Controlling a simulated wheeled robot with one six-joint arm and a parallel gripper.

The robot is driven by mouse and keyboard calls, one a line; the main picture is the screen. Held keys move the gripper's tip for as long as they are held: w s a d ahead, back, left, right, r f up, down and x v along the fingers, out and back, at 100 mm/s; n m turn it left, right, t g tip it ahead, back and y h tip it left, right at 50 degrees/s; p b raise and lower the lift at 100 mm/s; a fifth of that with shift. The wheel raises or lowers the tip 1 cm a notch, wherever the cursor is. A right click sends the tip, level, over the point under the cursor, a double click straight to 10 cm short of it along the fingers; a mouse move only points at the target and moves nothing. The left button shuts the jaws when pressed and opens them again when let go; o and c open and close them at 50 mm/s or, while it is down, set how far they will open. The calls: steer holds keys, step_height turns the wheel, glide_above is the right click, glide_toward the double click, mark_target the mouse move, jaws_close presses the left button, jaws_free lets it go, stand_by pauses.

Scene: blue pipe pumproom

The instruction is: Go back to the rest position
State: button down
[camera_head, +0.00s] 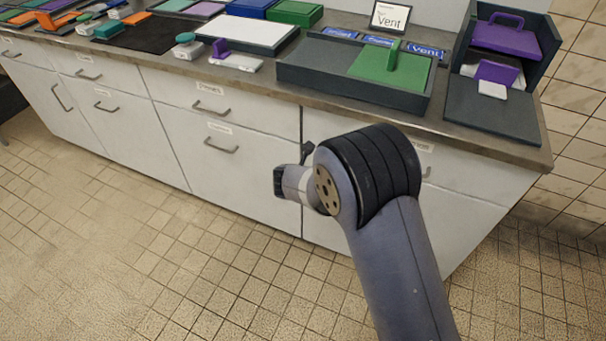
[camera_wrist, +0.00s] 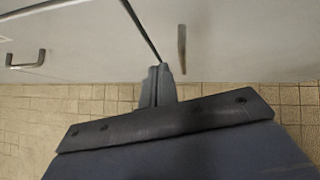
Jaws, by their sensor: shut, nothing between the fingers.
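My gripper (camera_wrist: 158,84) shows in the wrist view with its fingers together and nothing between them. It is in front of the white cabinet (camera_wrist: 90,50), whose doors and handles fill the upper part of that view. I cannot tell the exact gap between the fingertips and the cabinet. In the head view my arm is bent at the elbow in front of the cabinet (camera_head: 255,190), below the level of the countertop (camera_head: 225,86).
On the counter stand a dark tray with a green lid (camera_head: 393,68), a white board (camera_head: 245,33), an open dark box with a purple lid (camera_head: 503,40) and a "Vent" sign (camera_head: 391,17). Cabinet handles (camera_head: 221,146) stick out. The tiled floor (camera_head: 150,260) at left is clear.

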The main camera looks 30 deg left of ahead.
steer(key=a+v, duration=0.1)
steer(key=v, duration=0.5)
steer(key=shift+s+r+p, duration=0.3)
steer(key=shift+s+p, duration=0.05)
steer(key=shift+s, duration=0.2)
